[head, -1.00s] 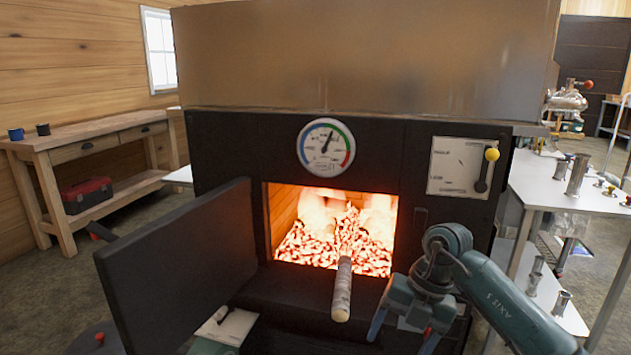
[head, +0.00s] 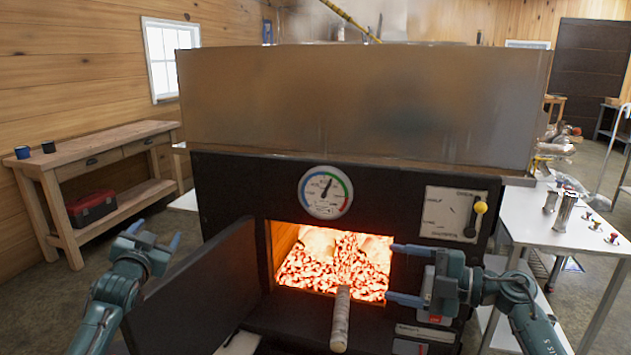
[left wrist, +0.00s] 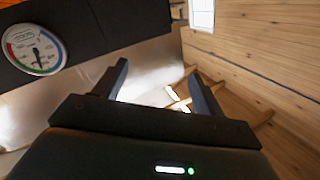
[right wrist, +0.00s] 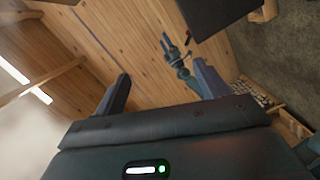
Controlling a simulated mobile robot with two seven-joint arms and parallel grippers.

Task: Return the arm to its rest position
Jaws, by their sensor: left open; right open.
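My left gripper (head: 156,243) is raised at the left in the head view, in front of the wooden wall side and left of the open firebox door (head: 205,290). Its two fingers are apart with nothing between them, as the left wrist view (left wrist: 153,88) also shows. My right gripper (head: 398,273) is in front of the evaporator's right side, its fingers spread and pointing left near the firebox opening's right edge. The right wrist view (right wrist: 160,90) shows it empty.
The firebox (head: 335,262) glows with burning embers. A log-like handle (head: 341,318) sticks out below its opening. A gauge (head: 325,192) and a yellow-knobbed lever (head: 480,208) sit on the front. A metal table (head: 560,225) stands right, a wooden workbench (head: 95,150) left.

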